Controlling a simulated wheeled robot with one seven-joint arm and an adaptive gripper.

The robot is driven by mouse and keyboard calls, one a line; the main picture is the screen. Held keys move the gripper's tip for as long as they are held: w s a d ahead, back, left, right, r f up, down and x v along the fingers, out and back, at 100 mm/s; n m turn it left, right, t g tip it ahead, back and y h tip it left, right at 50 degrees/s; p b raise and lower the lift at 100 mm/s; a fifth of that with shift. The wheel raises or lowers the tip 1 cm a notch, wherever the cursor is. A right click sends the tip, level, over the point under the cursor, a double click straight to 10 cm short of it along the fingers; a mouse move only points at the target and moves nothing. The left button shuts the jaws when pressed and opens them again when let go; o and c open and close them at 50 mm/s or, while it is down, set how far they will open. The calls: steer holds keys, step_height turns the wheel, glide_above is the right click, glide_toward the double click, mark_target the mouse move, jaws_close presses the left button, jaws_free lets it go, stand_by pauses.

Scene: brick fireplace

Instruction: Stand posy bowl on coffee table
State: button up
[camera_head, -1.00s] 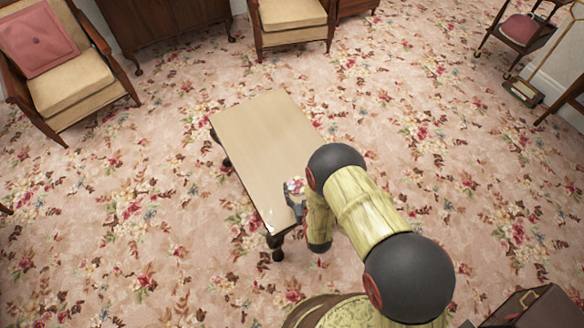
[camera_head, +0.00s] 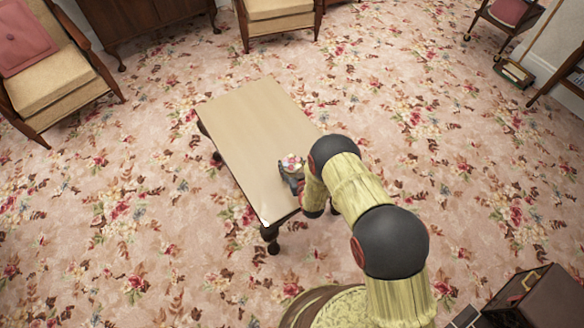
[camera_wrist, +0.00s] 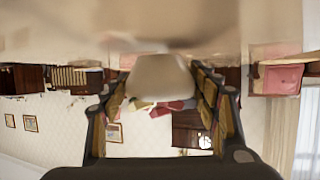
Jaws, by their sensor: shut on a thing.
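The posy bowl (camera_head: 291,162) shows small in the head view, with pink and white flowers, at the near right part of the coffee table (camera_head: 254,125). In the wrist view the pale bowl (camera_wrist: 160,78) sits between the two fingers, with flowers at its edge. My gripper (camera_head: 289,174) is shut on the bowl; its fingers show on both sides in the wrist view (camera_wrist: 161,88). The coffee table has a bare, light wooden top and dark legs. I cannot tell whether the bowl touches the tabletop.
An armchair (camera_head: 50,85) stands at the upper left and another (camera_head: 280,20) at the top. A brown case (camera_head: 535,300) lies at the lower right. A small trolley (camera_head: 503,25) is at the upper right. The rest of the tabletop is clear.

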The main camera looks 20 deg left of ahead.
steer(key=shift+f, duration=0.4)
steer(key=shift+f, duration=0.15)
steer(key=o, duration=1.3)
steer(key=shift+s+d+r, duration=0.15)
steer(key=shift+s+r, duration=0.1)
steer(key=p+v, duration=0.3)
steer(key=v, duration=0.8)
steer(key=shift+d+p, duration=0.15)
steer(key=shift+p, duration=0.2)
